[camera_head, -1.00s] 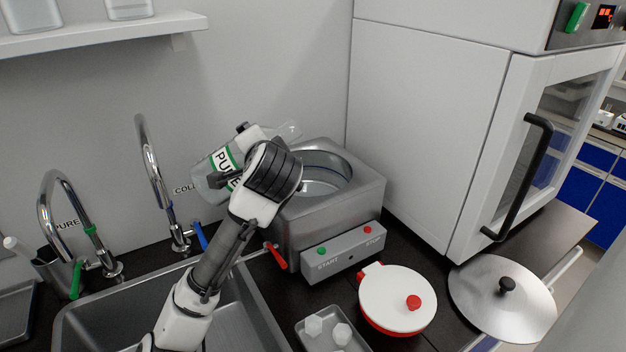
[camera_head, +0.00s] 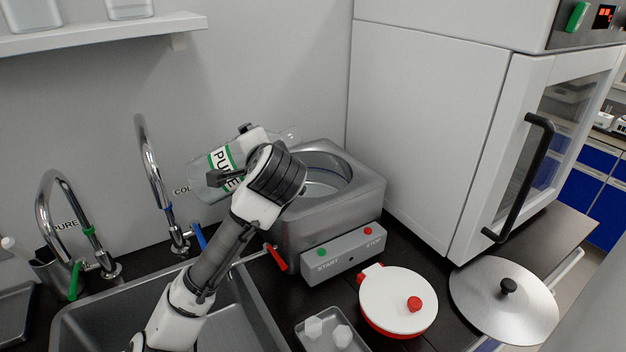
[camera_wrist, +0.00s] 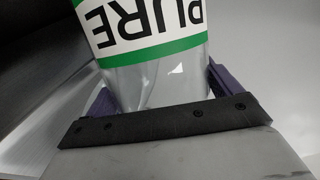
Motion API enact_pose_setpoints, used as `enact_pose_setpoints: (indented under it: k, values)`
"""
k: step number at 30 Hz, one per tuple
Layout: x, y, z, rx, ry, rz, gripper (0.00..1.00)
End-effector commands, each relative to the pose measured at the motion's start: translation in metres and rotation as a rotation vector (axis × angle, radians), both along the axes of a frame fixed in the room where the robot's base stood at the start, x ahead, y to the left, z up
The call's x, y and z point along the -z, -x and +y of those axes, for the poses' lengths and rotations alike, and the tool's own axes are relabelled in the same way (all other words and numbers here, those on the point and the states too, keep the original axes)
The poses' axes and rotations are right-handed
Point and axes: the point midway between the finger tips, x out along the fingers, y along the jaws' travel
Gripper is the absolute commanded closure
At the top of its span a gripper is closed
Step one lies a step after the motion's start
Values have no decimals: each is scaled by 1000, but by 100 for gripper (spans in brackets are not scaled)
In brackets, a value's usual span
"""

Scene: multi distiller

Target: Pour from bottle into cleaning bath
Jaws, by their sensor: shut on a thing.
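My gripper (camera_wrist: 160,95) is shut on the clear bottle with a green-and-white PURE label (camera_head: 222,158). In the wrist view the bottle (camera_wrist: 150,50) sits between the two fingers, with the label upside down. The bath is a grey metal box with a round open basin and START and STOP buttons on its front. My wrist hides part of the bottle and the bath's left side. I cannot tell whether liquid is flowing.
A sink (camera_head: 255,310) with two taps lies at the left. A white-and-red lidded pot (camera_head: 395,298), a small tray (camera_head: 305,342) and a round metal lid (camera_head: 490,310) lie in front of the bath. A white cabinet (camera_head: 430,120) stands close on the right.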

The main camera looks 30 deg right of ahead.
Motion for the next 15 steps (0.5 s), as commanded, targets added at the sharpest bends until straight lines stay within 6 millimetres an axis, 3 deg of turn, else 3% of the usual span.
enact_pose_setpoints:
  k: [15]
  values:
    - [-2,0,1,0,-52,-27,75]
